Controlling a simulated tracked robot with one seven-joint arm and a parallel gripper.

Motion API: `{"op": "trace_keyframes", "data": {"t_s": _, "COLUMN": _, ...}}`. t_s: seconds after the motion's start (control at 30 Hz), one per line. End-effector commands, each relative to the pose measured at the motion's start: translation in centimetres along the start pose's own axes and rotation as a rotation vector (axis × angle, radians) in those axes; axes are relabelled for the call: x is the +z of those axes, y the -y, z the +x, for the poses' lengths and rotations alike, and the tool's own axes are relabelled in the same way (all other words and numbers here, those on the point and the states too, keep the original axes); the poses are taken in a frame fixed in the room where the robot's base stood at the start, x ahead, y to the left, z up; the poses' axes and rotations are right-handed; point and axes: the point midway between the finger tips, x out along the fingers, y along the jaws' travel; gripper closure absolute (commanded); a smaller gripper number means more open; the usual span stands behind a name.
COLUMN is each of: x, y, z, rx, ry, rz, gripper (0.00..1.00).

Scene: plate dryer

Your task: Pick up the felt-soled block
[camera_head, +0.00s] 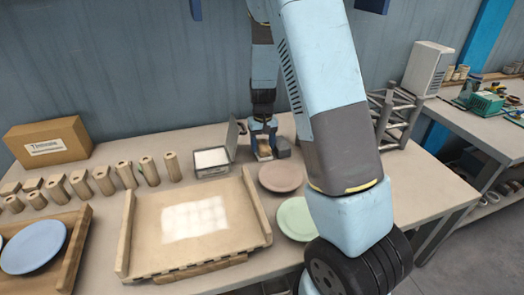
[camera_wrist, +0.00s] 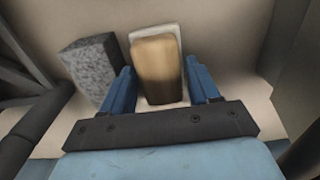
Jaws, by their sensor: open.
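The felt-soled block, a tan wooden block (camera_wrist: 156,69) on a pale sole, lies on the table between the spread blue fingers of my gripper (camera_wrist: 160,78) in the wrist view. A gap shows on each side of it, so my gripper is open and not clamped on it. In the head view the block (camera_head: 264,151) shows small under my gripper (camera_head: 263,136) at the back of the table.
A grey speckled block (camera_wrist: 91,69) stands close to the left finger. In the head view a metal box with white contents (camera_head: 211,160) is left of the gripper. A pink plate (camera_head: 281,176), a green plate (camera_head: 296,218) and a grey rack (camera_head: 396,117) are nearby.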

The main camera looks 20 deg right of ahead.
Motion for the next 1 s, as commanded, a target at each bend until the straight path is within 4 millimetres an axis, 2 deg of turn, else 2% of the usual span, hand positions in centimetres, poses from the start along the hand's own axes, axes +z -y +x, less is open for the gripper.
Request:
{"op": "trace_keyframes", "data": {"t_s": 0.1, "x": 0.0, "y": 0.0, "z": 0.61, "rx": 0.0, "ry": 0.0, "rz": 0.001, "gripper": 0.39}}
{"op": "trace_keyframes", "data": {"t_s": 0.33, "x": -0.02, "y": 0.01, "z": 0.64, "rx": 0.0, "ry": -0.001, "rz": 0.001, "gripper": 0.4}}
{"op": "trace_keyframes", "data": {"t_s": 0.73, "x": -0.03, "y": 0.05, "z": 0.61, "rx": 0.0, "ry": -0.001, "rz": 0.0, "gripper": 0.79}}
{"op": "trace_keyframes", "data": {"t_s": 1.0, "x": -0.05, "y": 0.08, "z": 0.25, "rx": -0.001, "ry": -0.002, "rz": -0.001, "gripper": 0.79}}
